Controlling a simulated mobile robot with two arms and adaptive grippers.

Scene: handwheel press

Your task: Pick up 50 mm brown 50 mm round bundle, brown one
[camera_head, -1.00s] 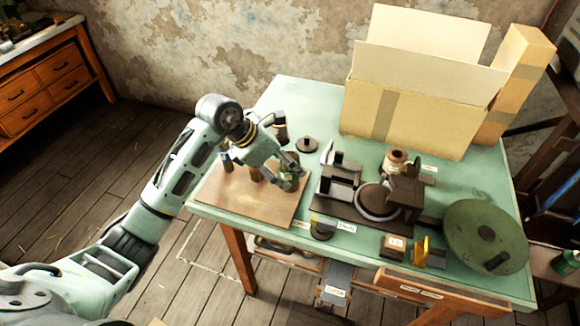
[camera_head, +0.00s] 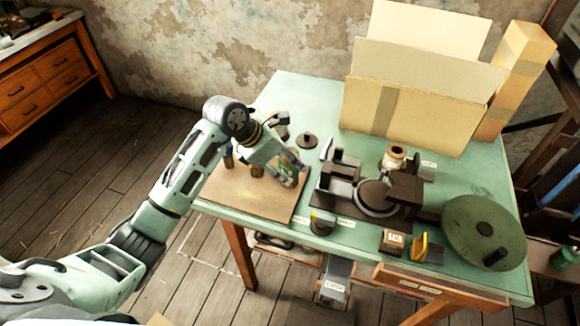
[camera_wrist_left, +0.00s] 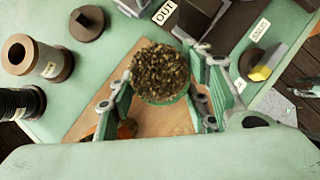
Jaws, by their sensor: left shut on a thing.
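My left gripper (camera_head: 291,172) is over the right part of the wooden board (camera_head: 250,207), its fingers closed around a round bundle (camera_head: 287,176). In the left wrist view this bundle (camera_wrist_left: 160,73) sits between the fingers (camera_wrist_left: 163,105); it has a speckled brown top and a green side. In the head view I cannot tell whether it touches the board. Brown upright pieces stand on the board to its left, one (camera_head: 256,170) near the gripper and one (camera_head: 228,161) beside the arm, partly hidden. An orange-brown piece (camera_wrist_left: 127,129) shows beside the left finger in the wrist view. My right gripper is not in view.
The dark press (camera_head: 375,195) stands right of the board. A dark disc with a knob (camera_head: 307,140) lies behind the gripper. A cardboard box (camera_head: 410,115) fills the table's back; a green handwheel (camera_head: 484,230) lies at right. A yellow block (camera_head: 421,246) is near the front edge.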

